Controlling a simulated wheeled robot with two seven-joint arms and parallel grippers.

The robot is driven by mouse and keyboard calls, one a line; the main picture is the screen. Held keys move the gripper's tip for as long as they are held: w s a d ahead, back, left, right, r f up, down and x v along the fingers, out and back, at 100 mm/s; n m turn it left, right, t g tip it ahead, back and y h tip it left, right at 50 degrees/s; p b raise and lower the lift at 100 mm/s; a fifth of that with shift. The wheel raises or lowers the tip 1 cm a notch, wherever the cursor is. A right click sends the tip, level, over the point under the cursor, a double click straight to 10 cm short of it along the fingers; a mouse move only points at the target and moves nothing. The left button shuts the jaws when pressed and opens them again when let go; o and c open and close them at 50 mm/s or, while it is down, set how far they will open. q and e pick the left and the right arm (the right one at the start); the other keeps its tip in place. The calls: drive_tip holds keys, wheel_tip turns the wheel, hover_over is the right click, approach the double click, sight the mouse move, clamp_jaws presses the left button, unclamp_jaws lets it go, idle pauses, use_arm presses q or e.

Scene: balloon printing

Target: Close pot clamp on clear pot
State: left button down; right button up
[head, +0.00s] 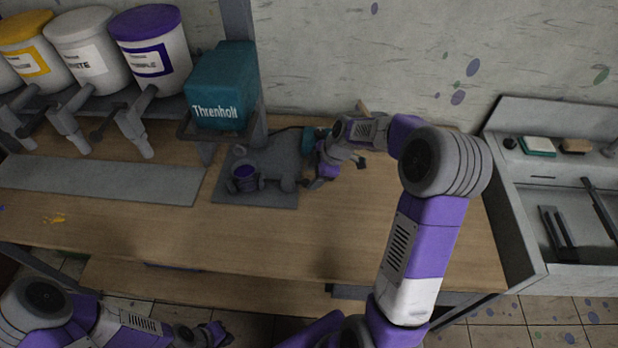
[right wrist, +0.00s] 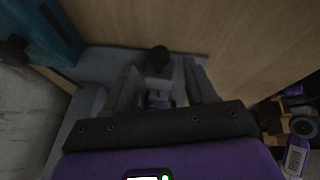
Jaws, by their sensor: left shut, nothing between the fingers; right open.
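The small pot (head: 246,178) holds purple ink and stands at the left end of a grey machine (head: 275,150) on the bench. The pot clamp cannot be clearly told apart from the machine's grey parts. My right gripper (head: 338,170) is open at the machine's right end, beside a teal part (head: 308,139). In the right wrist view its two fingers (right wrist: 163,88) are spread, with a grey piece topped by a dark round knob (right wrist: 158,55) showing between and beyond them. Contact cannot be told. My left gripper (head: 217,334) is shut and empty, low at the front, away from the bench top.
A teal box (head: 222,85) marked "Threnholt" stands behind the machine. Yellow, white and purple paint tubs (head: 152,55) with taps are at the back left. A grey sink unit (head: 565,200) is at the right. The bench (head: 340,240) in front of the machine is clear.

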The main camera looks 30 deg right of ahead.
drive_tip(key=shift+v, duration=1.95)
